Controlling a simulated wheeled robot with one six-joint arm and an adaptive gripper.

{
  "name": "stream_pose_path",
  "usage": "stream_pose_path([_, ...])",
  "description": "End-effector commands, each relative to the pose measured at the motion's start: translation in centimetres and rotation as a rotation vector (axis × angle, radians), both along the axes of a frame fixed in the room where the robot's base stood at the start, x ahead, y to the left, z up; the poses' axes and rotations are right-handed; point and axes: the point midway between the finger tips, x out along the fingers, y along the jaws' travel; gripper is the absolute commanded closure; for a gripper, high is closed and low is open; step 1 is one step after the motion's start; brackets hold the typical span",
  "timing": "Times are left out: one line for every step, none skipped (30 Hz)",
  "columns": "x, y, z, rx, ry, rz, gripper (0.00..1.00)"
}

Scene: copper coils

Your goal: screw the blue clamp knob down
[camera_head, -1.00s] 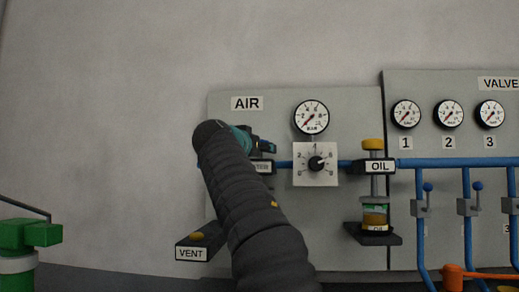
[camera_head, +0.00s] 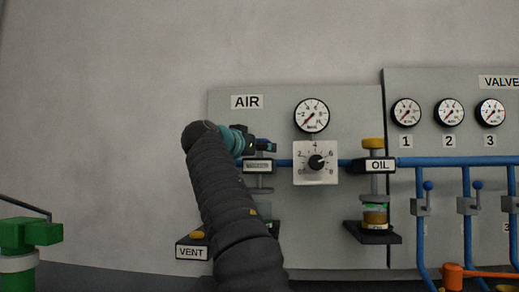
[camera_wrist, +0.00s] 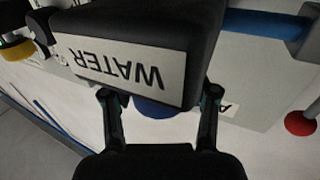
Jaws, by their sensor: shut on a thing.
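The blue clamp knob (camera_wrist: 158,107) shows in the wrist view as a rounded blue piece partly hidden behind the black WATER block (camera_wrist: 135,45). My gripper (camera_wrist: 160,97) has one finger on each side of the knob and is shut on it. The finger contact is not clearly visible. The wrist view is upside down, so the knob is at the top of the block. In the head view, my gripper (camera_head: 262,145) is at the top of the WATER block (camera_head: 258,165), seen small from the side.
A pressure gauge (camera_head: 311,115) and a white dial (camera_head: 316,163) are to the right, with the OIL unit (camera_head: 377,166) and its yellow knob (camera_head: 373,144) beyond. The VENT block (camera_head: 192,248) is below left. The wall at left is bare.

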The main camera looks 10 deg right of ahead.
Motion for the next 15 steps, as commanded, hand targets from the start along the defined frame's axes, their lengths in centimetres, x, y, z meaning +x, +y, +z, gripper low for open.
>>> stream_pose_path([0.05,-0.01,-0.23,0.002,0.005,-0.002,0.39])
stream_pose_path([0.06,0.0,-0.23,0.002,0.005,-0.002,0.31])
stream_pose_path([0.06,0.0,-0.22,0.001,0.004,-0.001,0.21])
stream_pose_path([0.06,0.0,-0.21,0.001,0.004,-0.001,0.15])
stream_pose_path([0.05,-0.01,-0.19,0.001,0.004,-0.001,0.15])
stream_pose_path([0.05,-0.01,-0.18,0.001,0.003,-0.001,0.15])
stream_pose_path([0.04,0.0,-0.16,0.001,0.003,-0.001,0.15])
stream_pose_path([0.04,0.0,-0.15,0.001,0.003,-0.001,0.15])
stream_pose_path([0.04,-0.01,-0.13,0.001,0.003,-0.001,0.15])
stream_pose_path([0.03,0.0,-0.12,0.001,0.003,-0.001,0.15])
stream_pose_path([0.03,0.0,-0.12,0.001,0.002,0.0,0.15])
stream_pose_path([0.03,0.0,-0.11,0.001,0.002,0.0,0.15])
stream_pose_path([0.01,0.01,-0.1,0.001,0.001,0.0,0.15])
stream_pose_path([-0.01,0.03,-0.08,0.001,0.001,0.0,0.15])
stream_pose_path([-0.07,0.1,-0.07,0.001,0.001,0.0,0.15])
